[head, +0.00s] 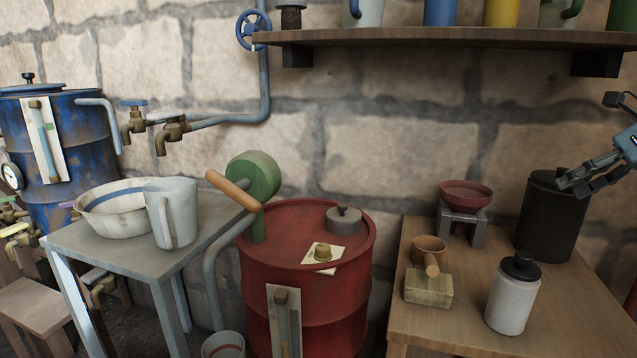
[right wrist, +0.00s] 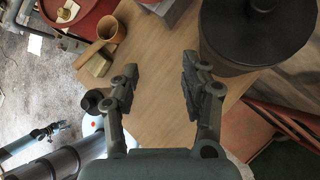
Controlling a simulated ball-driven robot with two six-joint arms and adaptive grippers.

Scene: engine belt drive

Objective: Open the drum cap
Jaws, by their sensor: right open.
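The red drum (head: 306,285) stands on the floor between two tables. A round grey cap (head: 344,218) with a small knob sits on its top, toward the back right. A small brass plug (head: 322,253) is on a pale paper tag in front of it. A green hand pump with a wooden handle (head: 252,180) rises from the drum's left side. My right gripper (head: 569,186) is at the right edge of the head view by a black canister, far from the drum. It also shows in the right wrist view (right wrist: 160,68), open and empty above the wooden table.
The black canister (head: 548,222), a red-bowled scale (head: 464,208), a brown cup (head: 428,250), a block (head: 428,287) and a white bottle (head: 512,295) stand on the wooden table (head: 450,325). A shelf (head: 440,37) runs above. A pitcher and basin stand on the left table.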

